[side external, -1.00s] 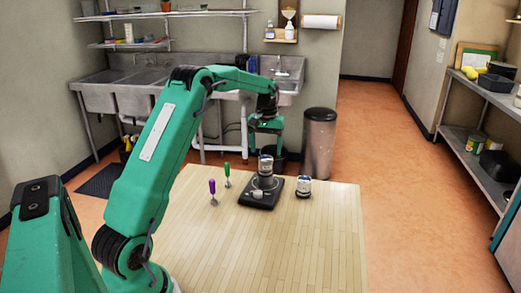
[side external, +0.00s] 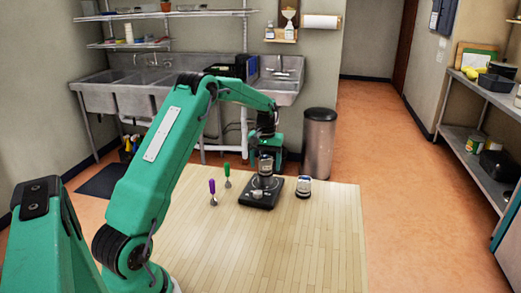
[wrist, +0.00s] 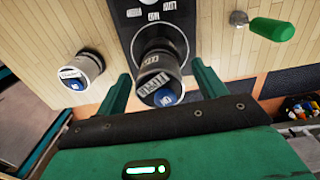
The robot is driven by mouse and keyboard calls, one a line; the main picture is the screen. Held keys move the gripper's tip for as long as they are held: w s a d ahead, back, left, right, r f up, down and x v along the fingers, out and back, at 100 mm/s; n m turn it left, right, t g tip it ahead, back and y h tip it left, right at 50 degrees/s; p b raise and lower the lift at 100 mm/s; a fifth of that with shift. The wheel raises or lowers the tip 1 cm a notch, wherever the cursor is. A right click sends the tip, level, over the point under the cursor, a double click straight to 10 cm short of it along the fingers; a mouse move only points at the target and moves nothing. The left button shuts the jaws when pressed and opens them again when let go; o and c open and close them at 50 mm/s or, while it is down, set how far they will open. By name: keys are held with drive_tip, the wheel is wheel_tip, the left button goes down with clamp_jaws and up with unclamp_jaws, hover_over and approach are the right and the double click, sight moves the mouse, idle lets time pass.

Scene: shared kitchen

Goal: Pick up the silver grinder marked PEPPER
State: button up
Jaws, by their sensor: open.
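A dark silver grinder (side external: 265,165) stands on a black device (side external: 256,200). In the wrist view the grinder (wrist: 159,76) has a pale lettered band and a blue-marked top; I cannot read the lettering for sure. A second small grinder-like jar (side external: 304,187) with a white label stands on the table to the right; it also shows at the left of the wrist view (wrist: 82,68). My gripper (wrist: 163,90) is open, with one green finger on each side of the grinder in that picture. In the side view my gripper (side external: 266,150) is just behind and above it.
The black device has a round ring and a pale knob. The front of the wooden table (side external: 280,250) is clear. A metal bin (side external: 319,145) stands beyond the table.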

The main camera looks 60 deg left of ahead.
sight(267, 159)
idle(0.4)
drive_tip(key=shift+r, duration=0.1)
drive_tip(key=c, duration=1.4)
drive_tip(key=shift+o, duration=0.2)
drive_tip(key=shift+r, duration=0.15)
drive_tip(key=shift+r, duration=0.6)
drive_tip(key=r, duration=0.1)
drive_tip(key=d+r, duration=0.1)
drive_tip(key=r, duration=0.1)
drive_tip(key=shift+w+r, duration=0.1)
drive_tip(key=d+r, duration=0.6)
drive_tip(key=d, duration=0.4)
drive_tip(key=shift+d+r, duration=0.15)
drive_tip(key=shift+d, duration=0.2)
